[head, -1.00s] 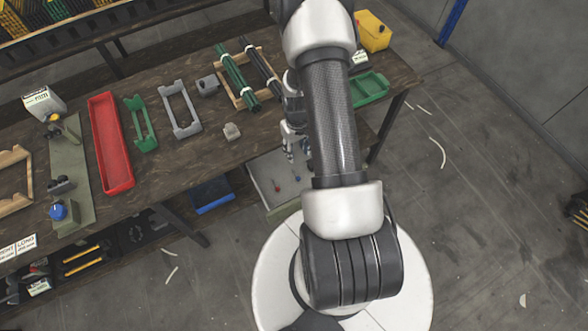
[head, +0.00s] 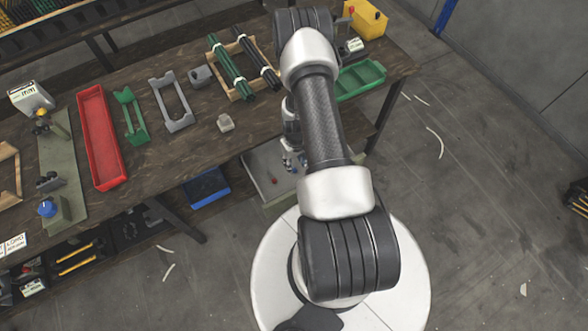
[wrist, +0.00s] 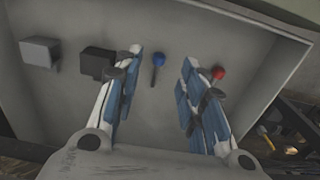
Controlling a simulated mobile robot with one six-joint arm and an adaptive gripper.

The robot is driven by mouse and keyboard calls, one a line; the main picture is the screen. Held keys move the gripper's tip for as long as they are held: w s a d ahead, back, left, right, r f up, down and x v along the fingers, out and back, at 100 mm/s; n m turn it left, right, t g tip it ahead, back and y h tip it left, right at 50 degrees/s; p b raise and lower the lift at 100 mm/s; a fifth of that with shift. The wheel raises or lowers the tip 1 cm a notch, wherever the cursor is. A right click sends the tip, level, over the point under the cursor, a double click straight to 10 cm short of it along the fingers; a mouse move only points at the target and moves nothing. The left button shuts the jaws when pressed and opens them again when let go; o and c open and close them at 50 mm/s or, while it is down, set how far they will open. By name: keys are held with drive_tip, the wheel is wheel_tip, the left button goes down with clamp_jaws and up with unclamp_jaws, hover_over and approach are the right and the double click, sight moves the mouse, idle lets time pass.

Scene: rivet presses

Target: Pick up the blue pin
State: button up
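The blue pin (wrist: 158,61), with a round blue head and a thin dark shank, is in a grey tray (wrist: 75,108) in the wrist view. My gripper (wrist: 162,56) is open, with one blue-padded finger on each side of the pin and visible gaps to both. I cannot tell how far above the pin the fingertips are. In the head view my gripper (head: 290,162) is low over the tray (head: 259,164), partly hidden by my arm. The blue pin cannot be made out clearly there.
A red-headed pin (wrist: 218,73) stands just beyond the right finger. A black block (wrist: 98,62) and a grey block (wrist: 38,50) lie left of the left finger. The tray walls surround them. The wooden bench (head: 190,147) edge is close to my arm.

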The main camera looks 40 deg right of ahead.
wheel_tip(320, 180, down, 5)
drive_tip(key=shift+w+d+r+b, duration=0.1)
drive_tip(key=shift+b, duration=0.6)
drive_tip(key=shift+c, duration=0.2)
drive_tip(key=c, duration=0.7)
drive_tip(key=shift+r, duration=0.1)
drive_tip(key=shift+c, duration=0.2)
